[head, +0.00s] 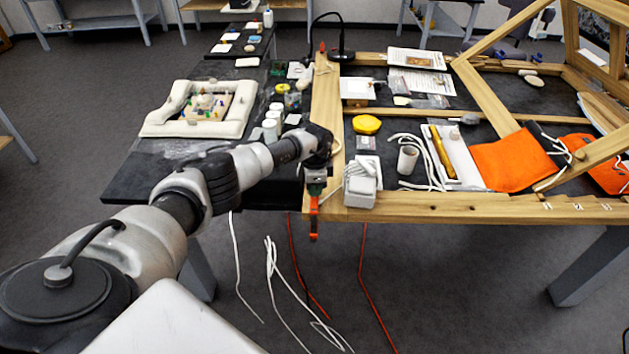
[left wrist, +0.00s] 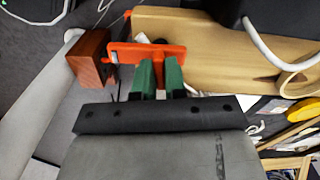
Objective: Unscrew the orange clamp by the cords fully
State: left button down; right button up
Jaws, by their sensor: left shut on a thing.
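The orange clamp (head: 313,215) hangs at the front edge of the table, at the near left corner of the wooden frame (head: 420,208). It also shows in the left wrist view (left wrist: 124,52), beside a reddish-brown wooden block (left wrist: 88,57). My left gripper (head: 315,184) is at the clamp from above. In the left wrist view its green fingers (left wrist: 160,68) are shut on an orange part of the clamp. Part of the clamp is hidden behind the fingers. White cords (head: 270,265) and red cords (head: 370,280) hang below the table edge near the clamp. My right gripper is not in view.
A white box (head: 360,191) with cables stands on the frame just right of the clamp. A white roll (head: 407,159), a yellow round thing (head: 366,124) and orange cloth (head: 512,160) lie farther right. White jars and a padded tray (head: 160,122) are on the dark table at left.

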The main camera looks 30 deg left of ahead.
pick_arm(q)
jog(key=n+p, duration=0.1)
jog(key=n, duration=0.1)
jog(key=n+p, duration=0.3)
jog(key=shift+w+r+n, duration=0.1)
jog(key=shift+r+n, duration=0.2)
jog(key=shift+f+n+p, duration=0.15)
jog(key=shift+n+p, duration=0.85)
jog(key=shift+n, duration=1)
jog(key=c, duration=1.2)
grip_release()
jog(key=shift+f, duration=0.1)
